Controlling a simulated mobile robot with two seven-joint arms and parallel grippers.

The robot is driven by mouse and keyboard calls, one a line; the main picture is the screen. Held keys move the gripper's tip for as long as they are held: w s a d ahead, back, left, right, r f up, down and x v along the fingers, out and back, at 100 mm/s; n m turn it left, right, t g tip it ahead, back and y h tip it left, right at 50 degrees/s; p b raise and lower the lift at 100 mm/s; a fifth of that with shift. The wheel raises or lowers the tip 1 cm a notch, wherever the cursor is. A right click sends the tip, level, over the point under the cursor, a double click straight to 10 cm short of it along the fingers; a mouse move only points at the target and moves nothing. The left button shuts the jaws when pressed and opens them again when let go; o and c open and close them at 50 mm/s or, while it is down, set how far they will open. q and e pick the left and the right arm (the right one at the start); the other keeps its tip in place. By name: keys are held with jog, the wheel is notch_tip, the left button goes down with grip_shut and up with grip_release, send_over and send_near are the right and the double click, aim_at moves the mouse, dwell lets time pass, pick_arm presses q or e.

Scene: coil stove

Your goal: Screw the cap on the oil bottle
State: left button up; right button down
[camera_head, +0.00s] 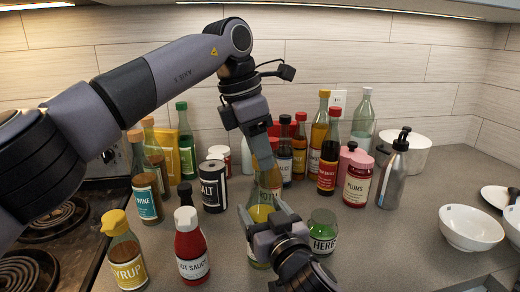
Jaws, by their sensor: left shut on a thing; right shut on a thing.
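The oil bottle (261,195), clear with yellow liquid, stands upright on the counter in the middle of the view. My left gripper (263,160) comes down from above and is shut at the bottle's top. The cap is hidden between its fingers, so how it sits on the neck cannot be seen. My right gripper (264,212) is low in front and is shut around the bottle's body, covering part of its lower half.
A green herb jar (322,232) stands close right of my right gripper. Several bottles stand behind. White bowls (470,229) are at right; the stove (45,235) is at left.

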pick_arm(q)
jog(key=shift+m, duration=0.8)
jog(key=o, duration=1.6)
jog(key=shift+c, duration=0.2)
jog(key=shift+r, duration=0.1)
jog(key=v, duration=0.5)
jog(key=s+a, duration=0.2)
jog(key=a, duration=1)
